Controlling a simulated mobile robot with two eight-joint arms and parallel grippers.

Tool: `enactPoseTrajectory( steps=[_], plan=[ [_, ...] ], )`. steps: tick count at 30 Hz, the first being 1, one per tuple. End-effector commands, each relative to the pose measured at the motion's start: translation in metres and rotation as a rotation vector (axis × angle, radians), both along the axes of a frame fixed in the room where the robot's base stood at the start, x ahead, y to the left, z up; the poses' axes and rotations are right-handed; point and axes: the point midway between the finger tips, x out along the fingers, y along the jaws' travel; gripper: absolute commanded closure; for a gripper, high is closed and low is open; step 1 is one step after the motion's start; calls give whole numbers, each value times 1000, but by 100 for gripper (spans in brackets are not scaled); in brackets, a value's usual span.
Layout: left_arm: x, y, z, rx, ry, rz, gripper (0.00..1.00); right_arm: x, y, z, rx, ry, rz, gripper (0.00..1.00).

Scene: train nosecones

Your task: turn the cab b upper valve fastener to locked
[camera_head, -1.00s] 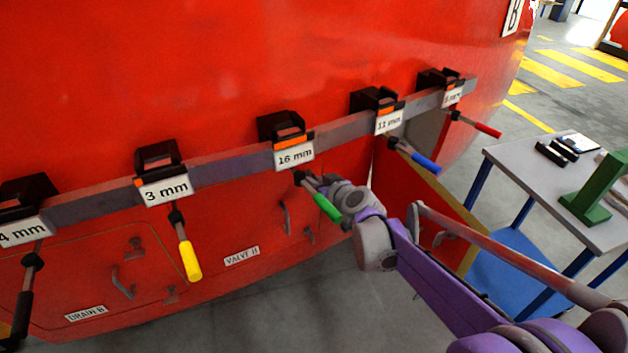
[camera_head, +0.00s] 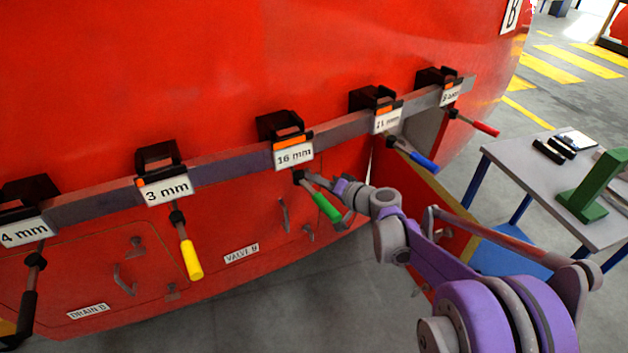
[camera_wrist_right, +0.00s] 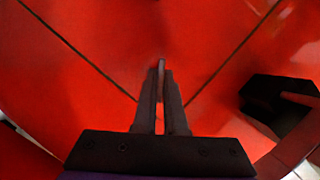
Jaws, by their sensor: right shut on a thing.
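The red valve hatch (camera_head: 255,225), labelled VALVE B, sits low on the red cab behind the tool rail. My right gripper (camera_head: 322,182) reaches to the hatch's upper right area, behind the green-handled tool. In the right wrist view its two dark fingers (camera_wrist_right: 161,98) are nearly together, with a thin grey piece (camera_wrist_right: 161,66) at their tips against the red surface. This piece appears to be the upper valve fastener; the fingers hide most of it, and its turn angle cannot be read. My left gripper is not in view.
A grey rail (camera_head: 225,165) with labelled holders crosses the cab front. Tools with yellow (camera_head: 190,258), green (camera_head: 327,207), blue (camera_head: 424,161) and red handles hang from it. The green one hangs close to my right gripper. A grey table (camera_head: 520,165) stands at the right.

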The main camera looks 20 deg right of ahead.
Motion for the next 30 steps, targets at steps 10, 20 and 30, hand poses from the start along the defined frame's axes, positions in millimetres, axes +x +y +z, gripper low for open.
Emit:
enactPoseTrajectory(
  steps=[10, 20, 30],
  plan=[
    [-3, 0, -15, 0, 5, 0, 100, 0, -1, -4, 312, 70, -1, 100],
    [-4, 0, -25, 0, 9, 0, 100, 0, -1, -4, 530, 118, 0, 100],
    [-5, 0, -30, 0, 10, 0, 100, 0, -1, -4, 623, 139, 1, 100]
  ],
)
